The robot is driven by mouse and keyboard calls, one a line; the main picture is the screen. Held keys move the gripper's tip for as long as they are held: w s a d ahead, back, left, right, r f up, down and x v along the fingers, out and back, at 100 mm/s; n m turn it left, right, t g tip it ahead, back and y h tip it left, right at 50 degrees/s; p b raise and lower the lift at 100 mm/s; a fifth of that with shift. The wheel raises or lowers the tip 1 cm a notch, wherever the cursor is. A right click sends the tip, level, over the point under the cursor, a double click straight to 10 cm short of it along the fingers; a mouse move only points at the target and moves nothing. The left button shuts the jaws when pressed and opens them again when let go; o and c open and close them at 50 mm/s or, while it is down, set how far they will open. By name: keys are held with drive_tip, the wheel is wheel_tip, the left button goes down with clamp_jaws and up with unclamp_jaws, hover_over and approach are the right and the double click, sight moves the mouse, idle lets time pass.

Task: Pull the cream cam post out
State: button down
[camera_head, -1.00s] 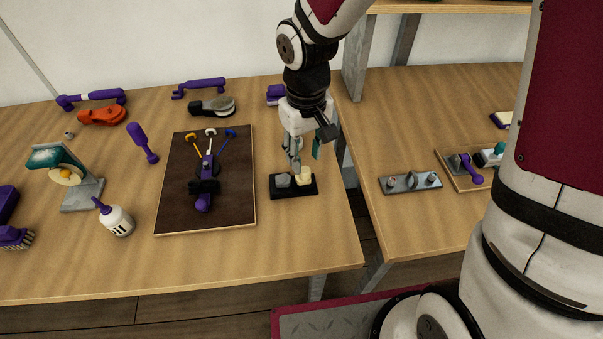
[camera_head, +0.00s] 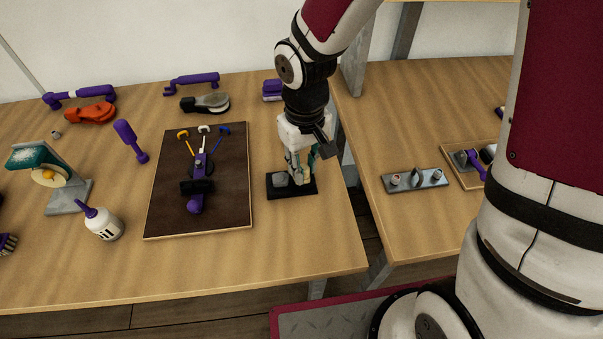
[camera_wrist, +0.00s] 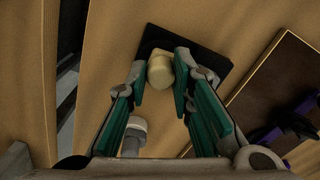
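The cream cam post (camera_wrist: 160,70) stands on a small black base plate (camera_head: 308,188). In the wrist view it shows between my fingertips, with a wider cream part partly behind the right fingertip. My gripper (camera_head: 301,178) points down over the plate, and its teal-padded fingers (camera_wrist: 160,78) stand apart on either side of the post. I see no clear squeeze, though any contact is hard to make out. In the head view the fingers mostly hide the post.
Left of the plate lies a dark board (camera_head: 230,205) with a purple tool and coloured pins. A gap separates this table from the right one, which bears a grey plate with several pegs (camera_head: 415,180). Bare wood lies in front of the black plate.

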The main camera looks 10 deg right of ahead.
sight(304, 167)
drive_tip(key=shift+r, duration=0.3)
drive_tip(key=shift+r+p, duration=2.05)
drive_tip(key=shift+r, duration=0.55)
